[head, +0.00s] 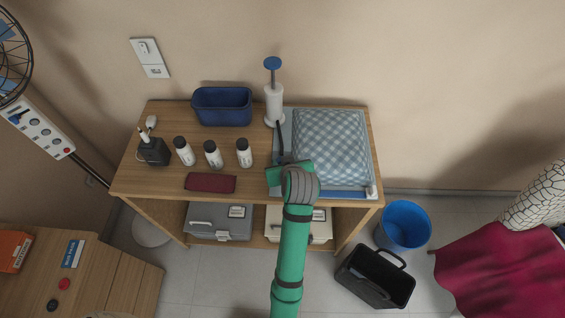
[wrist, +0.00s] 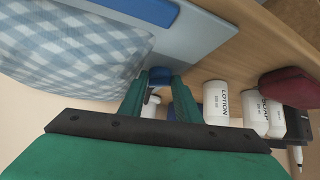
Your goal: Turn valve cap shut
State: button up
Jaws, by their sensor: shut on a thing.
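A grey-blue storage bag (head: 370,165) with a blue-and-white checked cushion (head: 330,143) inside lies on the right of the wooden table; the cushion also fills the upper left of the wrist view (wrist: 75,40). My green gripper (head: 282,170) is at the bag's left edge. In the wrist view the two fingers of my gripper (wrist: 160,85) are shut on a small blue valve cap (wrist: 159,73) at the bag's edge. The cap is hidden by my gripper in the head view. A white hand pump (head: 274,105) with a blue handle stands behind, a dark hose (head: 280,137) running toward the gripper.
Left of the bag stand several white bottles (head: 213,155), a dark red cloth or pouch (head: 210,183), a blue bin (head: 222,105) and a black holder (head: 153,152). White bottles also show close beside the fingers in the wrist view (wrist: 222,100). A blue bucket (head: 404,226) is on the floor.

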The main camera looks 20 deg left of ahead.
jog(key=o, duration=1)
